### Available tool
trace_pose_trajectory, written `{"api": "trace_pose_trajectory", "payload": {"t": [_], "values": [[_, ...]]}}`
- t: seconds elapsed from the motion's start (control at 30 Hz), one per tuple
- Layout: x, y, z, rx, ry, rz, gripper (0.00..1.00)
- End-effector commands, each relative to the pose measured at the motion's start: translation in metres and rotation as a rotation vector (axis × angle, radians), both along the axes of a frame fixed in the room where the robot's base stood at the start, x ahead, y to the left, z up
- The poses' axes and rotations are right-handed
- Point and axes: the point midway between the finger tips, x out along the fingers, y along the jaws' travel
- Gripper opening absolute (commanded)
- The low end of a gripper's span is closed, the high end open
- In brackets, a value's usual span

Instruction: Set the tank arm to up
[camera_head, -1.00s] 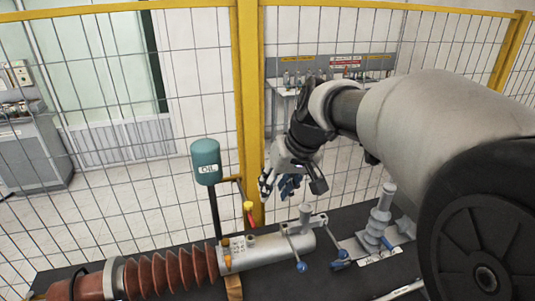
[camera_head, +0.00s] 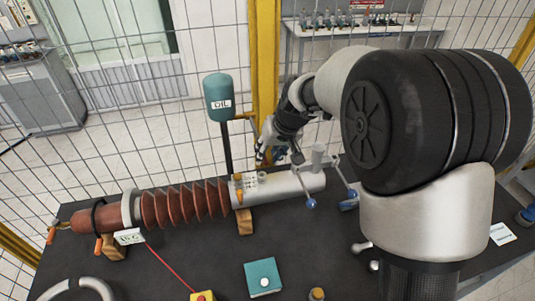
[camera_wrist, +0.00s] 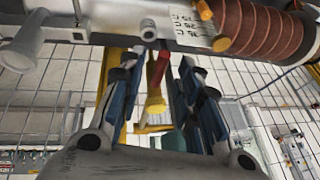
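The teal tank marked OIL (camera_head: 220,97) stands on a black post behind the grey cylinder (camera_head: 285,187). A short yellowish arm (camera_head: 243,117) sticks out to the right near its bottom. My gripper (camera_head: 271,152) is low behind the cylinder, right of the post. In the wrist view its blue-padded fingers (camera_wrist: 157,75) are spread, with a red-and-yellow piece (camera_wrist: 156,98) between them and visible gaps on both sides. Part of the teal tank (camera_wrist: 173,141) shows beyond it. I cannot tell how the piece joins the tank arm. The head view hides the piece.
The ribbed brown bushing (camera_head: 185,205) lies left of the cylinder. Blue-ended levers (camera_head: 310,203) stick out at its right. A teal box (camera_head: 263,277) and a yellow box (camera_head: 203,296) lie in front. A wire fence (camera_head: 110,110) stands behind the table.

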Motion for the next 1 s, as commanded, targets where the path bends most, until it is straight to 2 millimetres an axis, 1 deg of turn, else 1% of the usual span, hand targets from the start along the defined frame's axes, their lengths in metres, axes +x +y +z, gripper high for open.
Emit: {"api": "trace_pose_trajectory", "payload": {"t": [0.13,0.4,0.87,1.0], "values": [[0.0022,0.0026,-0.0068,0.001,0.000,0.000,0.32],[0.0025,0.0027,-0.0074,0.000,0.000,0.000,0.31],[0.0024,0.0025,-0.0071,0.000,0.000,-0.001,0.00],[0.0024,0.0025,-0.0071,0.000,0.000,0.000,0.00]]}}
